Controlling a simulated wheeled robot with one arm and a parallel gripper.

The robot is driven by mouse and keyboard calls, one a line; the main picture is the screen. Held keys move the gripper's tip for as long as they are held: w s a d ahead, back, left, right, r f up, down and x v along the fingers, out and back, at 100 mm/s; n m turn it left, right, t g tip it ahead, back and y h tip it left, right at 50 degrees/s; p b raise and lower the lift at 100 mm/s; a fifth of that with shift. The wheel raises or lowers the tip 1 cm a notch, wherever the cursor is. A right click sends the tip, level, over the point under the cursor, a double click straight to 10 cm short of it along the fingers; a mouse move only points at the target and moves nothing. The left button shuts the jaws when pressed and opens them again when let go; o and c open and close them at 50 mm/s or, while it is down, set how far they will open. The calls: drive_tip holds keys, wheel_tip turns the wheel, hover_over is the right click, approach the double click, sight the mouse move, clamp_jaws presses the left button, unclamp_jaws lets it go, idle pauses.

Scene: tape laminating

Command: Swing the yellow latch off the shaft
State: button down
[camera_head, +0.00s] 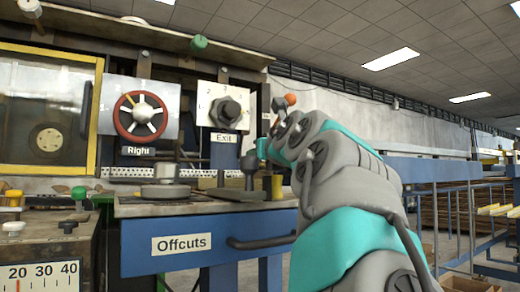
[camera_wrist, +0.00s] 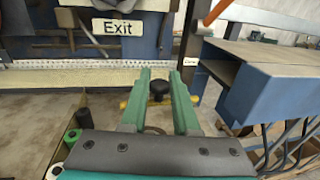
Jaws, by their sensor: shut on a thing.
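My gripper (camera_wrist: 160,78) points down with its two green fingers close around a black knob (camera_wrist: 158,90), and it is shut on this knob. A yellow piece (camera_wrist: 124,104), which looks like the latch, shows low beside the left finger, and more yellow shows by the right finger. The fingers hide its middle, so I cannot tell how it sits on the shaft or whether the knob is part of it. In the head view my arm hides most of this spot; only a teal part of my gripper (camera_head: 262,149) shows near the bench's right end.
A blue drawer marked Offcuts (camera_head: 215,241) is below the bench top. An Exit dial (camera_head: 227,112) and a Right handwheel (camera_head: 140,115) are on the machine. A yellow cup-like part (camera_head: 277,188) is near the bench corner. A blue-sided table (camera_wrist: 262,90) stands right in the wrist view.

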drive_tip(key=shift+w+m+h+p, duration=0.15)
drive_tip(key=shift+m+h+p, duration=0.15)
drive_tip(key=shift+h+p, duration=0.1)
idle(0.3)
drive_tip(key=c, duration=0.7)
unclamp_jaws()
drive_tip(key=shift+b+v, duration=0.85)
drive_tip(key=shift+v, duration=3.05)
drive_tip(key=shift+a+f, duration=0.1)
